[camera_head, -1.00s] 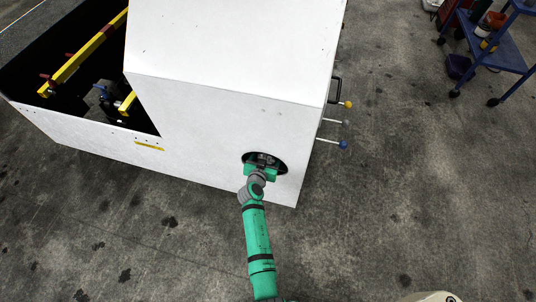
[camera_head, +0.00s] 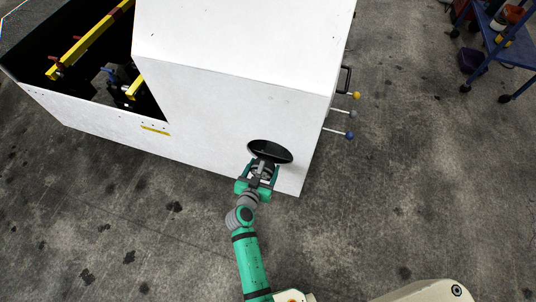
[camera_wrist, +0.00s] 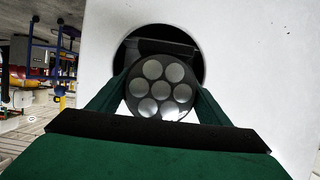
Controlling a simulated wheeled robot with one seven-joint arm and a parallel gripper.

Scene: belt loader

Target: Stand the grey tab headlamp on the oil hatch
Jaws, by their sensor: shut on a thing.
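The headlamp (camera_wrist: 160,90) is a round dark disc with several pale round lenses, facing the wrist camera. My gripper (camera_head: 260,172) is shut on it, with a green finger at each side. They are just in front of the round dark opening (camera_head: 270,152) in the white machine's end panel. The opening also shows behind the headlamp in the wrist view (camera_wrist: 190,55). A dark bar (camera_wrist: 165,47) shows above the lamp; whether it is the grey tab or part of the recess I cannot tell. I cannot make out which part is the oil hatch.
The white belt loader (camera_head: 220,110) fills the upper left, with a flat bare top and an open bay at left. Knobbed levers (camera_head: 342,134) stick out from its right side. A blue cart (camera_head: 500,45) stands at the far right. The floor between is clear.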

